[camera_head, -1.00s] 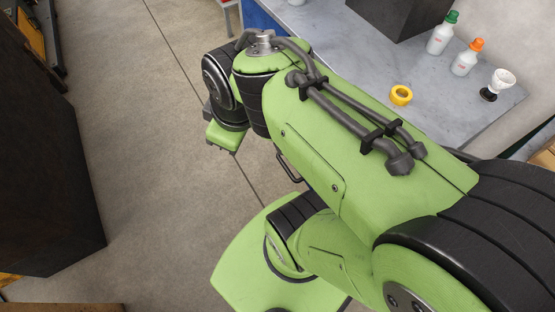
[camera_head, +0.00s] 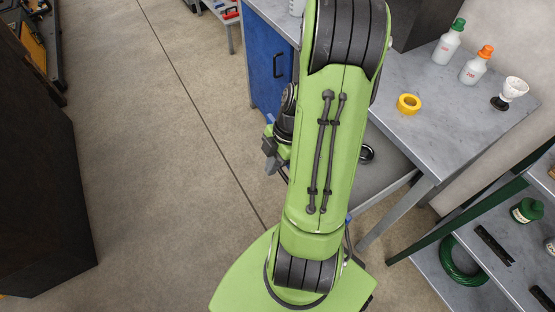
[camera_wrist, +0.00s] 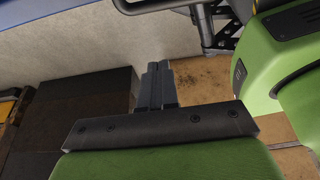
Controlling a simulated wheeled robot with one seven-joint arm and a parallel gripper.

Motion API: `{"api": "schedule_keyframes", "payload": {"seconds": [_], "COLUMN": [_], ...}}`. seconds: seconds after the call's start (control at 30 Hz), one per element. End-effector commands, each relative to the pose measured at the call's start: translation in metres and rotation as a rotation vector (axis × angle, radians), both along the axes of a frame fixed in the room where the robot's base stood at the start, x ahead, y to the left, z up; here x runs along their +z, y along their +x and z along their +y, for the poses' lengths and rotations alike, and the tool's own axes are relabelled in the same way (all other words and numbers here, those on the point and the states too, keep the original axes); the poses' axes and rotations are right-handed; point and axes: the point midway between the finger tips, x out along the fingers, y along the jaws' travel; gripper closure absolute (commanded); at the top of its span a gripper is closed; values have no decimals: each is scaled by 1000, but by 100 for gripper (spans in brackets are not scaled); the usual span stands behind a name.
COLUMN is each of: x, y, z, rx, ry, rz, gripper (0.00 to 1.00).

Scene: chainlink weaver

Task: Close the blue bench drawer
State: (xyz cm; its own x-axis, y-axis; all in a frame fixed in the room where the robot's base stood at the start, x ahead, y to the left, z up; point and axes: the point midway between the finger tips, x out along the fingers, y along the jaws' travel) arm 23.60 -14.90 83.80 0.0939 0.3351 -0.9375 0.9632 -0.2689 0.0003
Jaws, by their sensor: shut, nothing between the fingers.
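The blue bench drawer shows only in part in the head view, mostly behind my arm. It appears pulled out from under the bench top, with its grey inside (camera_head: 385,172) visible to the right of my arm. A dark round item (camera_head: 367,153) lies in it. A small blue bit, which may be its front edge, shows at my arm's lower right side. My gripper (camera_head: 270,156) is left of my arm, near the drawer's hidden front; I cannot tell whether they touch. The wrist view shows my gripper (camera_wrist: 157,78) shut and empty, over floor and a pale surface.
A blue cabinet front (camera_head: 266,66) with a black handle is under the bench top (camera_head: 460,115). A shelf rack (camera_head: 490,225) is at right, a dark cabinet (camera_head: 40,160) at left. Floor between is clear.

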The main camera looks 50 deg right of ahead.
Motion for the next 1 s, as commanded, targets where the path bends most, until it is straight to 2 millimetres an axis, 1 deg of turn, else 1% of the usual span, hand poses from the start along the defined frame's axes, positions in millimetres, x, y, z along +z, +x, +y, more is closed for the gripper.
{"api": "schedule_keyframes", "payload": {"seconds": [0.03, 0.2, 0.23, 0.3, 0.43, 0.53, 0.87, 0.93, 1.0], "x": [-15, -50, -52, -52, -53, -54, -53, -54, -54], "y": [1, 4, 4, 0, -4, -6, -6, -8, -11], "z": [5, 17, 13, -2, -17, -21, -23, -30, -43], "rx": [2, 1, -3, -7, -4, -2, -2, -5, -8], "ry": [4, 4, 0, -3, -2, -2, -2, -2, -3], "rz": [2, 3, 3, 1, 1, 0, 1, 1, 0], "gripper": [100, 100, 100, 100, 100, 100, 100, 100, 100]}}
